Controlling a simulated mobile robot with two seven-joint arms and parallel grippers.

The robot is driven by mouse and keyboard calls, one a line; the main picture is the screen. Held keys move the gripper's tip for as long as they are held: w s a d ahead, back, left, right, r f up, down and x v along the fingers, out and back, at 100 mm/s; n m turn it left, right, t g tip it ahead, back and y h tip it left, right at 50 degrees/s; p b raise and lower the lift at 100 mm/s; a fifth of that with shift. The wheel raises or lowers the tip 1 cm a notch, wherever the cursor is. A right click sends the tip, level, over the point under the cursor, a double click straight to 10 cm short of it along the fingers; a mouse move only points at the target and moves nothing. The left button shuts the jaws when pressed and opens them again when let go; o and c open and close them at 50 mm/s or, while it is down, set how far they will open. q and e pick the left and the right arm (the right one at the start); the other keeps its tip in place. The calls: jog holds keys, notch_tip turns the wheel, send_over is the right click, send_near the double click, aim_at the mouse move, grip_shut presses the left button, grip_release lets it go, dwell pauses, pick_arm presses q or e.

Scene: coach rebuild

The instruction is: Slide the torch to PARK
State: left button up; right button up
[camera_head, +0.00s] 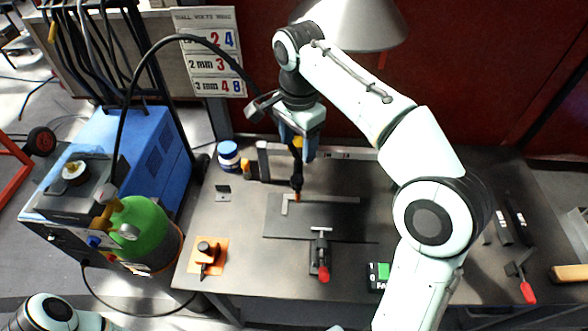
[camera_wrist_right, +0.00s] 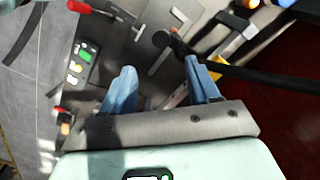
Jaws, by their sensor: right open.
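The torch (camera_head: 297,180) is a dark body with an orange tip, standing over the grey plates on the bench, with a black cable at its upper end. In the right wrist view the torch (camera_wrist_right: 174,43) lies beyond the fingertips, its dark neck running off to the right past one finger. My right gripper (camera_head: 298,150) is open, its blue fingers around or just beside the torch's upper part; I cannot tell whether they touch it. The fingers also show in the wrist view (camera_wrist_right: 160,75). A labelled rail (camera_head: 345,154) runs behind the torch; no PARK mark is legible. My left gripper is out of view.
A button box (camera_head: 379,274) sits at the bench front. An orange-based tool (camera_head: 207,256), a blue-white jar (camera_head: 228,155) and a green cylinder (camera_head: 145,233) are left. A lamp shade (camera_head: 355,22) hangs above.

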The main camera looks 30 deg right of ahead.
aim_at(298, 178)
notch_tip(298, 178, down, 10)
jog(key=shift+b, duration=1.05)
jog(key=shift+w+f, duration=0.1)
jog(key=shift+f, duration=0.4)
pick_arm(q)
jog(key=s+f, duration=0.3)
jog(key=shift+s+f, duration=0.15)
pick_arm(e)
grip_shut()
